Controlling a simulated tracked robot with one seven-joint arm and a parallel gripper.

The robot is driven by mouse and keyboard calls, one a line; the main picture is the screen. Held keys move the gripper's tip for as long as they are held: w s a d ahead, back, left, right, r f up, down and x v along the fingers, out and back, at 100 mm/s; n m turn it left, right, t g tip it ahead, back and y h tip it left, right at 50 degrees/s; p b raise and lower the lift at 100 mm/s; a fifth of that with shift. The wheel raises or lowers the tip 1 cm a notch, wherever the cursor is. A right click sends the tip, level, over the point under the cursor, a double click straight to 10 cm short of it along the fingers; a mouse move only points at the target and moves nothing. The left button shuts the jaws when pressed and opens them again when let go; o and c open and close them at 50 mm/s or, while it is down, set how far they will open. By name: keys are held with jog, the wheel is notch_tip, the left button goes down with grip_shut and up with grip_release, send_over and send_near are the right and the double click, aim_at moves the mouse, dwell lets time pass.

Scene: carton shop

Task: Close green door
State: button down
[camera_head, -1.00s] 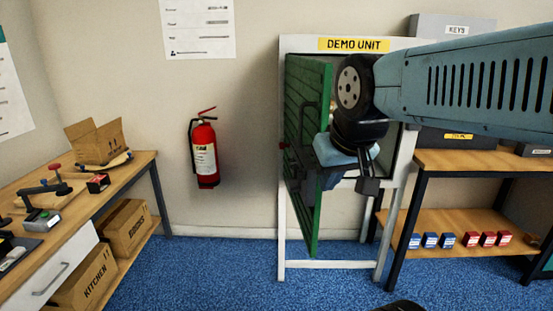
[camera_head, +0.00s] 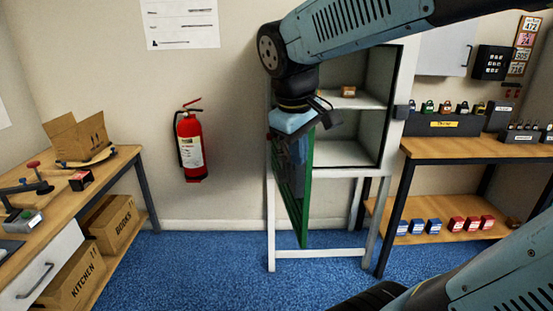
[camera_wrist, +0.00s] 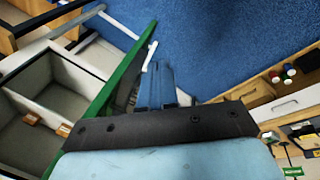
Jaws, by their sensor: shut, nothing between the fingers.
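The green door (camera_head: 306,200) hangs open from the left side of the white cabinet, jutting toward me nearly edge-on. My gripper (camera_head: 298,152) points down in front of the door's outer face, hiding its upper part. In the wrist view the shut fingers (camera_wrist: 158,84) are empty and lie just right of the green door (camera_wrist: 126,70), on the side away from the cabinet interior. Whether they touch the door I cannot tell. The cabinet (camera_head: 383,110) shows its open inside with shelves. The door's handle is not clear now.
A small brown box (camera_head: 348,90) sits on a cabinet shelf. A red fire extinguisher (camera_head: 190,145) hangs on the wall to the left. A workbench (camera_head: 120,160) stands at left, a shelf table (camera_head: 430,148) at right. The blue floor (camera_head: 210,265) before the cabinet is clear.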

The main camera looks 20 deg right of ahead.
jog(key=w+a+f+n+g+h, duration=0.1)
jog(key=w+a+n+g+h, duration=0.1)
jog(key=w+a+n+h, duration=0.35)
jog(key=w+a+n+g+h, duration=0.1)
jog(key=w+a+n+h, duration=0.1)
jog(key=w+a+n, duration=0.5)
jog(key=m, duration=0.2)
send_near(293, 168)
jog(key=x, duration=0.4)
jog(key=shift+s+d+f+n+y, duration=0.1)
jog(key=shift+d+f+n+y, duration=0.2)
jog(key=shift+d, duration=0.4)
